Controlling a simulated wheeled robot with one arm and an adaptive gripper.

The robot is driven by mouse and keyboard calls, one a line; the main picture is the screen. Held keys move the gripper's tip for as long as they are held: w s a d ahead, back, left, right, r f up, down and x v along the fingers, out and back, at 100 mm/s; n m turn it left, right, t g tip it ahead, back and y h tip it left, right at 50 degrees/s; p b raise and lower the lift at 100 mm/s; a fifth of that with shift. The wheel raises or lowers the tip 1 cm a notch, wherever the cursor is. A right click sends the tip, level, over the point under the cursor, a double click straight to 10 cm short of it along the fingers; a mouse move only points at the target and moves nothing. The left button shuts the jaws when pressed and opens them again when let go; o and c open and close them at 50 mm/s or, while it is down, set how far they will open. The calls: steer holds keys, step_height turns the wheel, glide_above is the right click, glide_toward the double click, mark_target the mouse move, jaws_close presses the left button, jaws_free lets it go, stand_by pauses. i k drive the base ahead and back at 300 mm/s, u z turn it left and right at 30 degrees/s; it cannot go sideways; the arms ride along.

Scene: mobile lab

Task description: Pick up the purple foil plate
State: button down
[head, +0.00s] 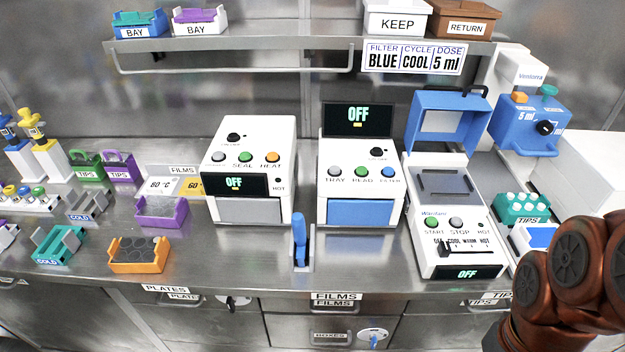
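A purple plate-like piece (161,212) with a greyish top and raised ends sits on the steel counter at the left, in front of the films stand. Another purple piece (194,15) lies in the right white BAY holder on the upper shelf. I cannot tell for sure which of them has foil. My gripper is out of view; only my reddish-brown arm shows at the lower right, far from both purple pieces.
An orange tray (139,266) and a teal COLD tray (57,247) stand near the purple counter piece. A white sealing machine (247,150) stands right of it, then a reader (360,190) and a shaker (446,240). A blue-handled tool (299,240) stands in front.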

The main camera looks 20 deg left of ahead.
mark_target(158, 211)
steer(key=u, duration=1.9)
steer(key=k, duration=0.3)
steer(key=u, duration=0.7)
steer(key=i, duration=1.1)
steer(key=u, duration=0.75)
